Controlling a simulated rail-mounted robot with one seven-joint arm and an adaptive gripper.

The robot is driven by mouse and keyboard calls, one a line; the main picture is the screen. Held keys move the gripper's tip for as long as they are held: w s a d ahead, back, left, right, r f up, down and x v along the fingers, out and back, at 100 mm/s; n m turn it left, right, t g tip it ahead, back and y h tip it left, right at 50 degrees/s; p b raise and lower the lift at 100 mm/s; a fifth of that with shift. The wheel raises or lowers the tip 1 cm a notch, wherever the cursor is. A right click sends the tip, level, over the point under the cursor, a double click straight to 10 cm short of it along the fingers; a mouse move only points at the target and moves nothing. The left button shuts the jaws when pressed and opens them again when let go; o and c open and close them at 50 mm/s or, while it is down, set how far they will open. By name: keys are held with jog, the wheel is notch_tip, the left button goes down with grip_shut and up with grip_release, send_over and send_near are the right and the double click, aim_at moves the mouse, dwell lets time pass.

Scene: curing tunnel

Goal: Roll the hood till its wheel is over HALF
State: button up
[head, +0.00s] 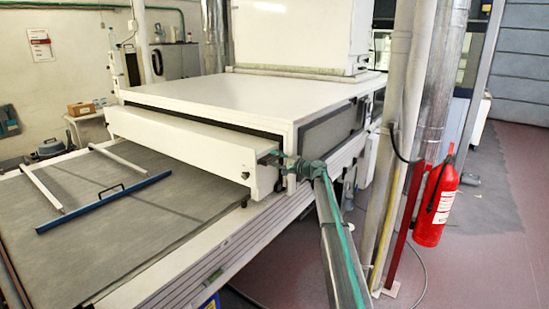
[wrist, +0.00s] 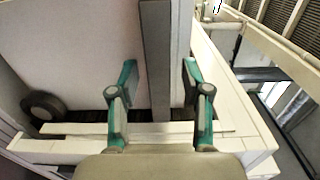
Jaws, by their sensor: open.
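The white hood (head: 185,148) is a long low box at the front mouth of the large white tunnel, over the grey belt. A small dark wheel (head: 245,201) shows under its near right end. In the wrist view a black wheel (wrist: 43,106) is at the left, beside a white rail. My gripper (head: 268,157) is at the hood's right end. In the wrist view my gripper (wrist: 159,78) is open, its teal fingers on either side of a grey upright bar (wrist: 157,55), with gaps visible. I cannot make out a HALF mark.
A blue-edged frame with a handle (head: 105,201) lies on the grey belt (head: 105,255). The white tunnel (head: 240,95) stands behind the hood. A red fire extinguisher (head: 437,203) and upright pipes stand to the right of my arm. The belt's front part is otherwise clear.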

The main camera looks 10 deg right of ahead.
jog(key=shift+w+a, duration=0.2)
jog(key=shift+w, duration=0.05)
grip_shut()
jog(key=shift+s+f, duration=0.1)
